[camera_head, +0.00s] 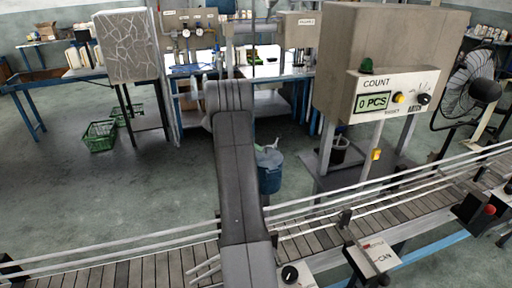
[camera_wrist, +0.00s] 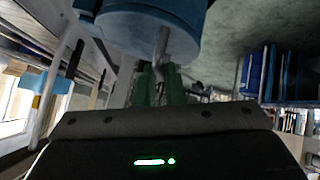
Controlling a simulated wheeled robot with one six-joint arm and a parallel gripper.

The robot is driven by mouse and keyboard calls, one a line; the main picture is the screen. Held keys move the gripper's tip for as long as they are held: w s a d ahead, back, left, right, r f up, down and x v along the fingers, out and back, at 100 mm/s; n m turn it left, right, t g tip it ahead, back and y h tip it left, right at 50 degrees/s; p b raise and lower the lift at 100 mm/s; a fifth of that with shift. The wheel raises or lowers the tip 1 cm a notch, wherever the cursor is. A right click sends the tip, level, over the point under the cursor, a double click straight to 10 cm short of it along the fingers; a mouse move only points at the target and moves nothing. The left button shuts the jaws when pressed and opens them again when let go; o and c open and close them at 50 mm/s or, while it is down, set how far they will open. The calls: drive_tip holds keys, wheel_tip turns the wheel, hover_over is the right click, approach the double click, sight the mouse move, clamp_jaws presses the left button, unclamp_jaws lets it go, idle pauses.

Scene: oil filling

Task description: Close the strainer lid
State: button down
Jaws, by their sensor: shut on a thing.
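In the wrist view, my gripper (camera_wrist: 160,84) shows its green fingers closed together around the lower end of a short grey handle (camera_wrist: 162,48). The handle reaches down from a blue round body (camera_wrist: 150,22) at the top of the picture. I cannot tell for sure whether this blue body is the strainer or its lid, or how far any lid stands open. In the head view, my dark arm hides my gripper. A blue container (camera_head: 270,172) with a pale top part shows just right of my arm, partly hidden by it.
A slatted conveyor (camera_head: 150,270) with rails runs across the front. A beige counter box (camera_head: 390,60) reading 0 PCS stands at right, by a black fan (camera_head: 475,85). A workbench (camera_head: 265,72) with gauges is behind. Green baskets (camera_head: 97,136) lie on the open floor at left.

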drive_tip(key=shift+a+f, duration=0.2)
drive_tip(key=shift+f, duration=0.4)
drive_tip(key=c, duration=1.7)
unclamp_jaws()
drive_tip(key=shift+f, duration=0.1)
drive_tip(key=shift+o, duration=0.9)
drive_tip(key=shift+w+a+f, duration=0.15)
drive_tip(key=shift+w, duration=0.15)
drive_tip(key=shift+r, duration=0.2)
drive_tip(key=shift+d+r, duration=0.1)
drive_tip(key=shift+d, duration=0.1)
drive_tip(key=b+v, duration=0.2)
drive_tip(key=v, duration=1.1)
drive_tip(key=shift+a+r+b, duration=0.25)
drive_tip(key=shift+a+b, duration=0.05)
drive_tip(key=shift+s, duration=0.1)
